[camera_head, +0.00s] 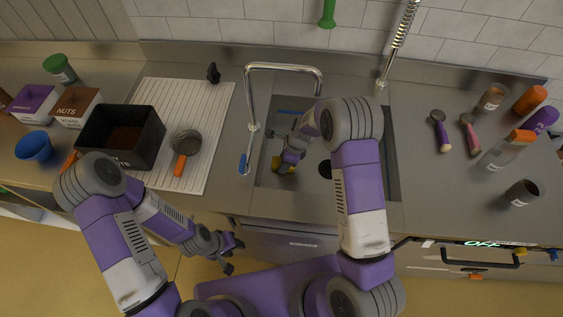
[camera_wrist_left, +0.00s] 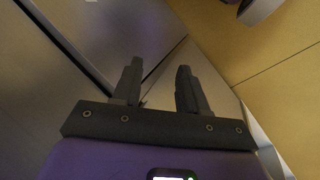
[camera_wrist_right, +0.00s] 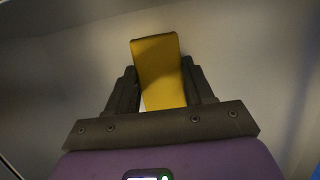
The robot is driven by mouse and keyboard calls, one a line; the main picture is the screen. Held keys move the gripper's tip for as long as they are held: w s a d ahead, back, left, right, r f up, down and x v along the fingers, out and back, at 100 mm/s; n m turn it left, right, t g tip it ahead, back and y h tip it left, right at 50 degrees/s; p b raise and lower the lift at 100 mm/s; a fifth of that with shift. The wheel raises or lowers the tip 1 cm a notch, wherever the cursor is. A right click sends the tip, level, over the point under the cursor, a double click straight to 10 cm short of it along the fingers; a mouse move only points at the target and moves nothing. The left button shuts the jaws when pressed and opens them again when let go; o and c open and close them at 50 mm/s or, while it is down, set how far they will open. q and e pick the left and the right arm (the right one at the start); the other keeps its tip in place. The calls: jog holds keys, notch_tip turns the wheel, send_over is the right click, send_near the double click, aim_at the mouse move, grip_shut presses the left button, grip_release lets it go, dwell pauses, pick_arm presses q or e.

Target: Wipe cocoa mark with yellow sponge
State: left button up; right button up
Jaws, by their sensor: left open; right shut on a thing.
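The yellow sponge (camera_wrist_right: 158,70) is held between the fingers of my right gripper (camera_wrist_right: 161,95), which is shut on it. In the head view the sponge (camera_head: 282,166) shows low inside the sink basin, under my right gripper (camera_head: 287,160). I cannot tell whether the sponge touches the basin floor. My left gripper (camera_head: 233,254) is open and empty, low in front of the counter; its two spread fingers also show in the left wrist view (camera_wrist_left: 158,88). I cannot make out a cocoa mark in any view.
The faucet (camera_head: 250,120) rises at the sink's left edge.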

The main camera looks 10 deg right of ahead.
jog(key=r, duration=0.1)
jog(key=r+p, duration=0.2)
jog(key=r, duration=0.1)
jog(key=shift+s, duration=0.3)
notch_tip(320, 180, up, 2)
jog(key=shift+w+r+p, duration=0.1)
jog(key=shift+w+p, duration=0.05)
jog(key=shift+p, duration=0.85)
jog(key=shift+r+p, duration=0.85)
jog(key=shift+r, duration=0.05)
